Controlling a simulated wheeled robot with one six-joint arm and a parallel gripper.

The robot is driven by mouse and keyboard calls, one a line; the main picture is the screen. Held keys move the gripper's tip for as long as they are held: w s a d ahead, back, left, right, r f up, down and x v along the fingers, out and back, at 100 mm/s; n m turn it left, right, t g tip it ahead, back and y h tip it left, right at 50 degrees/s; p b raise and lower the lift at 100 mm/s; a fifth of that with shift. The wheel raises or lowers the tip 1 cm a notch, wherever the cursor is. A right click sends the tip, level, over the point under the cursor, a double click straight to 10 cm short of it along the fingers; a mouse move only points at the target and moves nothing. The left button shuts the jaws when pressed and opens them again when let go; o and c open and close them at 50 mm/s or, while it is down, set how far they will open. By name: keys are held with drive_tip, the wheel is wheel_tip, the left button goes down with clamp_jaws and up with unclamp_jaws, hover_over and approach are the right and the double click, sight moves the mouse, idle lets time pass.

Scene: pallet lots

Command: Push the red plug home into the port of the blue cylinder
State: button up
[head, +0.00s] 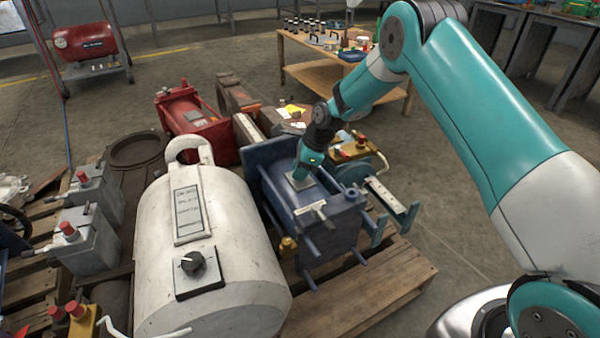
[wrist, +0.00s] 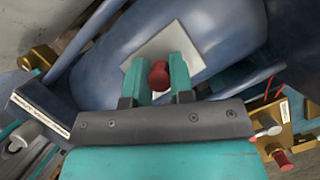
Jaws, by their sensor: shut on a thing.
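The blue cylinder (head: 338,222) lies on the pallet right of the white tank in the head view. It fills the upper part of the wrist view (wrist: 225,30). A pale square plate (wrist: 190,42) sits on its surface and shows in the head view too (head: 291,184). My gripper (wrist: 160,66) is shut on the red plug (wrist: 159,77), with one teal finger on each side. In the head view my gripper (head: 302,174) points down at the plate. The port is hidden, and I cannot tell how far the plug is in.
The white tank (head: 232,240) with a black knob stands close on the left. Brass blocks (head: 357,150) with red knobs stand just right of the blue cylinder. A red machine (head: 195,122) is behind. The pallet's front right corner (head: 400,285) is bare.

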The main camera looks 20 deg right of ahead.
wheel_tip(320, 180, up, 20)
drive_tip(key=p, duration=0.8)
drive_tip(key=shift+p, duration=0.3)
